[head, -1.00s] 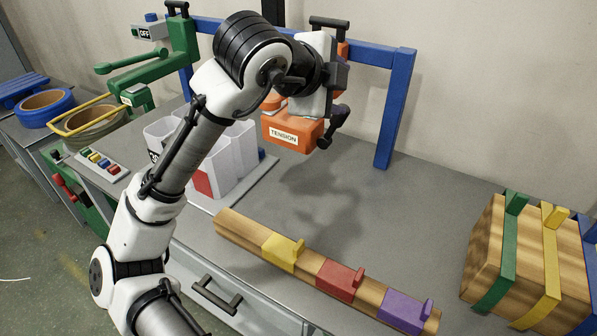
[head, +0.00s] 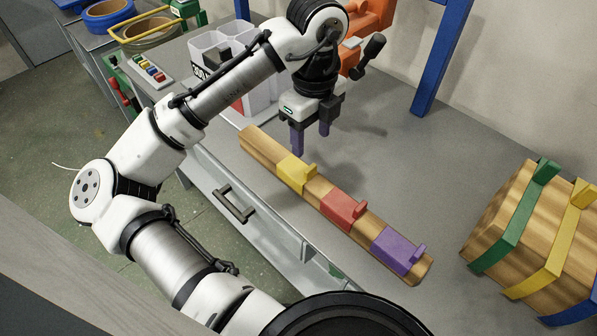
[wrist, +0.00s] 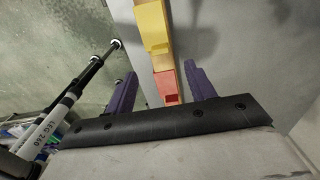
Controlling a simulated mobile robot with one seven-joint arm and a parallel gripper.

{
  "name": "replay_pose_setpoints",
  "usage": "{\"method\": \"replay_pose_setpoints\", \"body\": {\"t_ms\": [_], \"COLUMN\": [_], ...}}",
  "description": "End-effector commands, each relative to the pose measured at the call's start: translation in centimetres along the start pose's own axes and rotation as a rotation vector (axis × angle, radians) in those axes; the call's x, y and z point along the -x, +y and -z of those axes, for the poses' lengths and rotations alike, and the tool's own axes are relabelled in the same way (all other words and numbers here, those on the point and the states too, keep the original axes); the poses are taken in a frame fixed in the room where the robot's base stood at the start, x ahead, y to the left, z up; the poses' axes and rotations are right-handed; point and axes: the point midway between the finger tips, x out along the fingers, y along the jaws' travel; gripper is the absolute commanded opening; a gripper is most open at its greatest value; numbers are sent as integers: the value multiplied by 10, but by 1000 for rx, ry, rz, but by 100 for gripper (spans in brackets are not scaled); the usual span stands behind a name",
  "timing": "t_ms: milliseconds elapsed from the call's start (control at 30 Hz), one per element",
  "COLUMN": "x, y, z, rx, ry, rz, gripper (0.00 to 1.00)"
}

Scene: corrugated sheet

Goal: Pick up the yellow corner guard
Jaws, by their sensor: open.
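The yellow corner guard (head: 292,174) sits on a long wooden bar, left of a red guard (head: 343,209) and a purple guard (head: 398,250). It has a small upright tab. My gripper (head: 311,143) is above the bar near the yellow guard, pointing down, open and empty. Its purple fingers stand apart. In the wrist view the yellow guard (wrist: 153,28) lies at the top, beyond the fingertips, and the red guard (wrist: 167,82) shows between the two fingers (wrist: 157,82).
A strapped wooden block (head: 500,215) stands at the right. A white divided bin (head: 225,50) and an orange tension unit (head: 372,20) stand behind. The bench right of the gripper is clear.

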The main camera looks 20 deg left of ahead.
Motion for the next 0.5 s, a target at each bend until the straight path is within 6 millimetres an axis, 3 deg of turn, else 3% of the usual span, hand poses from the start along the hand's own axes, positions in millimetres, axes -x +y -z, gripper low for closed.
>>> {"method": "replay_pose_setpoints", "body": {"t_ms": [100, 500], "x": [-21, -59], "y": [0, 1], "z": [0, -1], "rx": [0, 1], "ry": [3, 3], "rz": [2, 2], "gripper": [55, 55]}}
